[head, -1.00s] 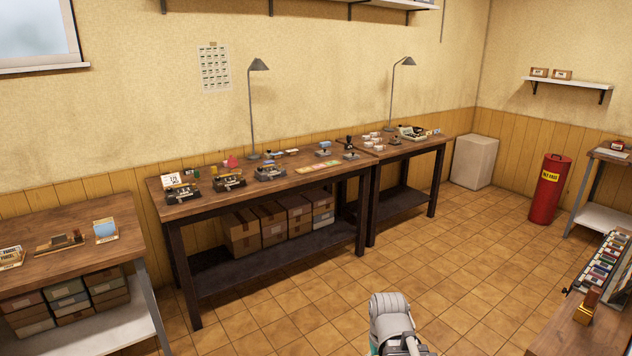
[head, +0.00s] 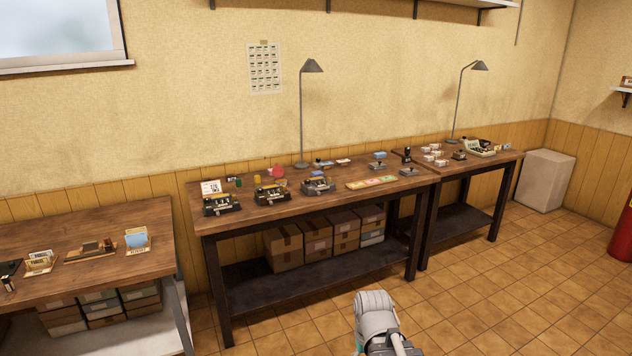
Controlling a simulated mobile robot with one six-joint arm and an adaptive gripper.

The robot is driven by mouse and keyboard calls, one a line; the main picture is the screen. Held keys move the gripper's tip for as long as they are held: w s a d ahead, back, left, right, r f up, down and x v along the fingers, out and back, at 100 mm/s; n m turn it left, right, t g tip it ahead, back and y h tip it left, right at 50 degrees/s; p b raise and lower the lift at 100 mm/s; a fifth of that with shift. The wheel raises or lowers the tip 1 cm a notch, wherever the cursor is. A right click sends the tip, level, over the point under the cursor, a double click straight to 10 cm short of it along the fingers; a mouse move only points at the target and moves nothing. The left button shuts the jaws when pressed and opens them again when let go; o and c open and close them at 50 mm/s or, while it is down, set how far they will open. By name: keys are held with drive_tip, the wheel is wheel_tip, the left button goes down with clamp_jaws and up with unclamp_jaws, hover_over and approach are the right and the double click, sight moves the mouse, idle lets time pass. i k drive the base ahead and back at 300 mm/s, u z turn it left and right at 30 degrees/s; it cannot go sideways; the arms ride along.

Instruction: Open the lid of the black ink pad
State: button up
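I cannot pick out the black ink pad for certain, as the tabletop objects are small at this distance. Several dark devices with metal parts stand along the middle workbench (head: 300,215), among them a left one (head: 222,204), a middle one (head: 271,194) and a right one (head: 318,184). Small grey-based items (head: 378,162) lie farther right on the same bench. A dark flat item (head: 9,268) is cut by the left picture edge on the left table. A grey part of my arm (head: 375,312) shows at the bottom; my gripper's fingers are not visible.
The left table (head: 150,225) carries card holders and a wooden stand. A right bench (head: 497,158) adjoins the middle one. A pale block (head: 545,181) and red cylinder (head: 622,228) stand at right. The tiled floor (head: 480,300) is clear in front.

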sight(409, 170)
drive_tip(key=u, duration=0.05)
drive_tip(key=i, duration=2.5)
drive_tip(key=z, duration=0.7)
drive_tip(key=i, duration=1.4)
drive_tip(key=z, duration=0.5)
